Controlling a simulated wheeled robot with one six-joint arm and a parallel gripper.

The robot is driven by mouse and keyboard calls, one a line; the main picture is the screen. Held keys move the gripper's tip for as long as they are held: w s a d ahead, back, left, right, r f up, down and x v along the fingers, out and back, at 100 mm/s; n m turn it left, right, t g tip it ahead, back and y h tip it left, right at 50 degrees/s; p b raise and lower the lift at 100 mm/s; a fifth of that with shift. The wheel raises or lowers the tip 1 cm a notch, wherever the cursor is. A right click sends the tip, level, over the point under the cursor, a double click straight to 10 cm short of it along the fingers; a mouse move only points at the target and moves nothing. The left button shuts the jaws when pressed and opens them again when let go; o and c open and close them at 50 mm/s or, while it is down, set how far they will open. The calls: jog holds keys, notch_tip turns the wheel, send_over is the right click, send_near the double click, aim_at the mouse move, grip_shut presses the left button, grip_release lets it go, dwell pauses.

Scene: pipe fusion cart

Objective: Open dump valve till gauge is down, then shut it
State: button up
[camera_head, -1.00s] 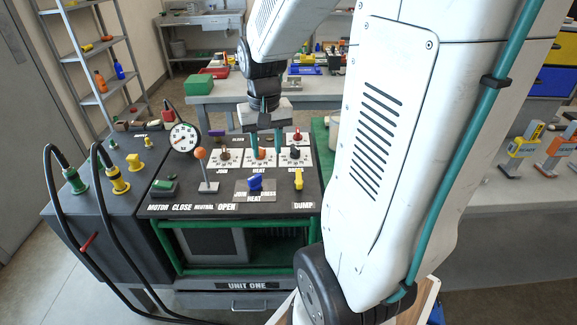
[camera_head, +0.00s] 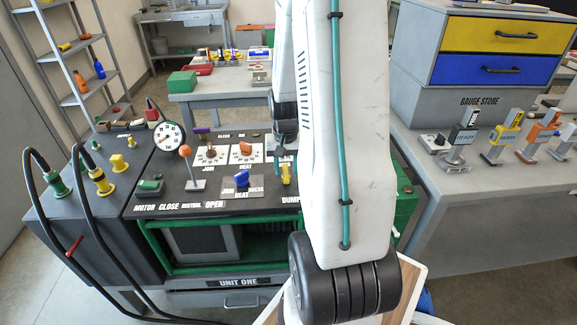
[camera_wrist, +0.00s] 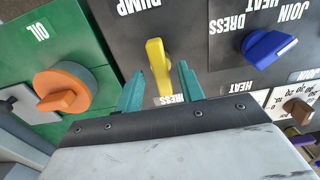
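The yellow dump valve handle (camera_head: 286,174) stands at the front right of the black panel, beside the DUMP label. In the wrist view the yellow handle (camera_wrist: 157,65) lies between the teal fingertips of my gripper (camera_wrist: 162,75), with a gap on each side. My gripper is open and holds nothing. In the head view my arm hides most of it; part of it shows (camera_head: 279,140) just behind the handle. The round white gauge (camera_head: 169,138) stands at the panel's back left. Its needle is too small to read surely.
A blue selector (camera_wrist: 268,47) sits to the right of the handle in the wrist view, an orange OIL knob (camera_wrist: 65,88) to the left. An orange-topped lever (camera_head: 187,152) and an orange knob (camera_head: 245,148) stand on the panel. A grey bench (camera_head: 470,200) lies right.

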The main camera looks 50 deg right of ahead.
aim_at(287, 170)
jog(key=shift+f, duration=0.2)
grip_shut()
jog(key=shift+n, duration=0.6)
grip_release()
jog(key=shift+r, duration=0.1)
notch_tip(287, 170, up, 8)
jog(key=shift+f, duration=0.1)
